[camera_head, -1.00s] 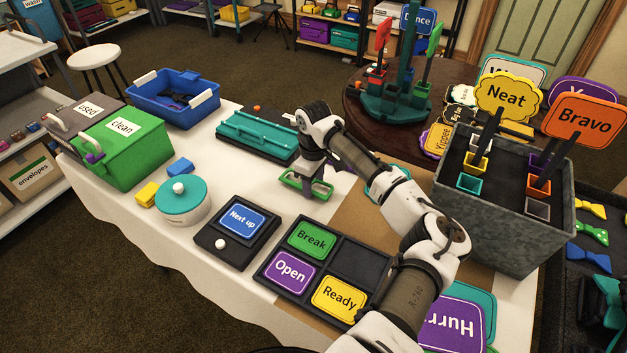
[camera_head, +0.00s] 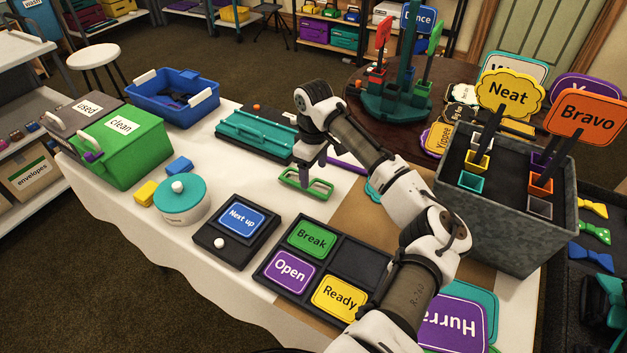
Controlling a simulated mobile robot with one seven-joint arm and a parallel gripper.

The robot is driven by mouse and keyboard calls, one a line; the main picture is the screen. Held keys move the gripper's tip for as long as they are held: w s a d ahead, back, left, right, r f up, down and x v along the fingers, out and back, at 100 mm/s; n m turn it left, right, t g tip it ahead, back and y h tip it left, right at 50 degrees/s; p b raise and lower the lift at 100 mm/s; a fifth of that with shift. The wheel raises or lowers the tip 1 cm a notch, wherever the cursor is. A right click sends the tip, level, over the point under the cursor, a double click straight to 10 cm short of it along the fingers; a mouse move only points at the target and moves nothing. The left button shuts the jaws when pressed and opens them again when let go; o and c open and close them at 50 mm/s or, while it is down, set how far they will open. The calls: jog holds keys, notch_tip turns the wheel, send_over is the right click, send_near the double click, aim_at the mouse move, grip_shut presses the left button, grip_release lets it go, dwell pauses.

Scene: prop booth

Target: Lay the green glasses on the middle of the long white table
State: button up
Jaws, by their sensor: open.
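The green glasses (camera_head: 319,190) lie on the bare white top of the long white table (camera_head: 215,213), near its middle. My gripper (camera_head: 304,176) is open and points down just above or at the left part of the glasses. Its fingers are small and seen nearly edge-on. I cannot tell whether a finger still touches the frame.
A teal case (camera_head: 255,135) lies behind the glasses, and a purple strip (camera_head: 347,164) lies to their right. In front are a black sign tray (camera_head: 338,262) and the "Next up" board (camera_head: 237,232). A teal-lidded pot (camera_head: 180,199) stands left. White tabletop is clear left of the glasses.

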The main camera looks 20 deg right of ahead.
aim_at(313, 185)
notch_tip(313, 185, up, 8)
jog(key=b, duration=0.1)
